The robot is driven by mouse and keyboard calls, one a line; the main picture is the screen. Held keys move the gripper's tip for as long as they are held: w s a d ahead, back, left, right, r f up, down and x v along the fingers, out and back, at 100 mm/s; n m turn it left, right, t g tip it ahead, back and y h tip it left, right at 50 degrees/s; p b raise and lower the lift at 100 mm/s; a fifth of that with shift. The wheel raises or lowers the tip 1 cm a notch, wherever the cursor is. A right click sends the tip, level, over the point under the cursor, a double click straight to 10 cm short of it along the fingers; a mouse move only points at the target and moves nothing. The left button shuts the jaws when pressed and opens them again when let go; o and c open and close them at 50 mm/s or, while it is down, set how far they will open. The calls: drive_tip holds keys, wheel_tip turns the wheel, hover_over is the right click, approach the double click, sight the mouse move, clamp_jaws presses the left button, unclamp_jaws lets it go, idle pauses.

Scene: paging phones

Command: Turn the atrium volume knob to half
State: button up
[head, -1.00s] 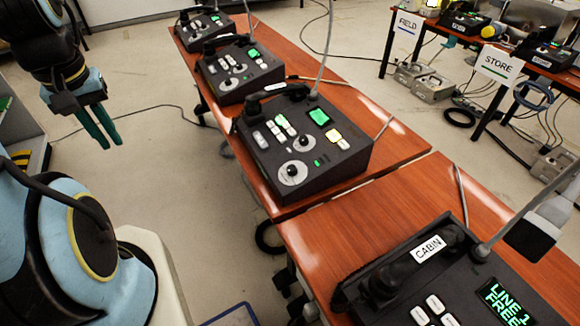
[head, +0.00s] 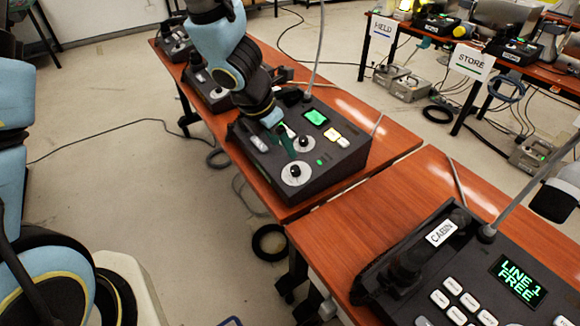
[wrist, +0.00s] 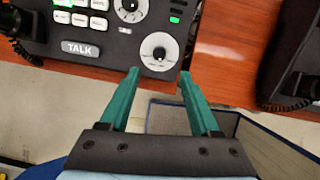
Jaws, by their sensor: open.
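A black paging console (head: 335,172) stands on the wooden table. It carries two round white dials with dark knobs, a front one (head: 295,172) and a back one (head: 300,144). I cannot read an atrium label on either. In the wrist view one knob (wrist: 159,53) sits near the console's edge and the other (wrist: 131,6) is farther up, with a TALK key (wrist: 81,48) to the left. My gripper (wrist: 160,74) is open and empty, its green fingers apart just short of the nearer knob. My gripper (head: 287,147) is over the console in the head view.
More consoles (head: 209,92) stand farther back on the same table. A CABIN console (head: 465,285) is on the nearer table at right. A box (wrist: 262,140) is below the table edge in the wrist view. STORE (head: 473,62) and FIELD (head: 384,40) signs hang at the back.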

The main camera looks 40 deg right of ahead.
sight(295, 168)
drive_tip(key=b+x, duration=0.6)
drive_tip(key=x, duration=0.4)
drive_tip(key=shift+f, duration=0.2)
clamp_jaws()
